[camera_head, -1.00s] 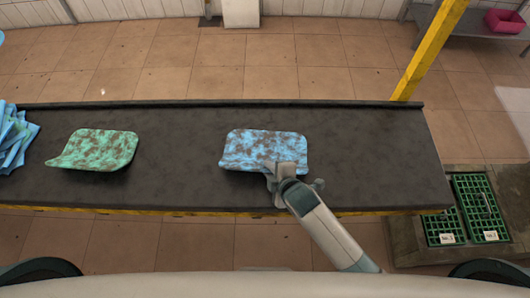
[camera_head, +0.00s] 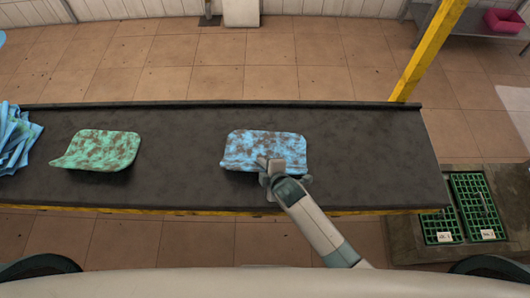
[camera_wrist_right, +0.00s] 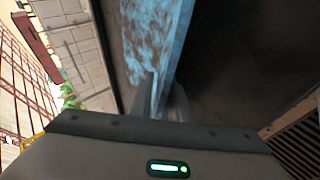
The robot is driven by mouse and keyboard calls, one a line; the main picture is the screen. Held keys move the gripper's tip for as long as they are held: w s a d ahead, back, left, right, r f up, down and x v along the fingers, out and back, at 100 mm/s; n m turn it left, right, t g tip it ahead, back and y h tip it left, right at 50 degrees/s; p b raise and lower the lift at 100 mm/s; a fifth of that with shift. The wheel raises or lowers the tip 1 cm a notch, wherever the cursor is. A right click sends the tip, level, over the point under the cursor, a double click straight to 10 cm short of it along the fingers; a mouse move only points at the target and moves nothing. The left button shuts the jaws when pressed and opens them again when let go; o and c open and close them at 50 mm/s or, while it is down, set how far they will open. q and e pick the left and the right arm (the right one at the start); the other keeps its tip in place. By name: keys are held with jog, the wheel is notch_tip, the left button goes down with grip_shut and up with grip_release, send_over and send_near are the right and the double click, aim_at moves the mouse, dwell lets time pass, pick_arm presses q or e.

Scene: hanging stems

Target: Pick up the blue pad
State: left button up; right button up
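The blue pad (camera_head: 262,146), mottled with brown stains, lies on the dark belt-like table (camera_head: 180,180), right of its middle. My right gripper (camera_head: 270,165) is at the pad's near edge. In the right wrist view the pad (camera_wrist_right: 150,40) stands edge-on, and its edge runs down between the two close fingers (camera_wrist_right: 166,98) of my right gripper, which look shut on it. The fingertips are partly hidden by the pad. My left gripper is not in view.
A green, brown-stained pad (camera_head: 100,149) lies left on the table. A pile of blue sheets (camera_head: 14,135) is at the far left. A yellow post (camera_head: 425,55) rises behind the right end. Green crates (camera_head: 478,205) stand at the lower right. A pink bin (camera_head: 504,21) is farther back.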

jog(key=shift+w+a+f, duration=0.1)
jog(key=shift+w+f, duration=0.2)
jog(key=shift+c, duration=0.5)
grip_shut()
jog(key=shift+r, duration=0.1)
jog(key=shift+r+b, duration=0.35)
jog(key=shift+r, duration=0.35)
notch_tip(320, 180, up, 2)
jog(key=shift+r+b, duration=0.1)
jog(key=shift+b, duration=0.3)
jog(key=w+d+r+b, duration=0.4)
jog(key=d+r, duration=0.3)
jog(key=d, duration=0.3)
jog(key=shift+w+d+r, duration=0.15)
jog(key=shift+w+d, duration=0.2)
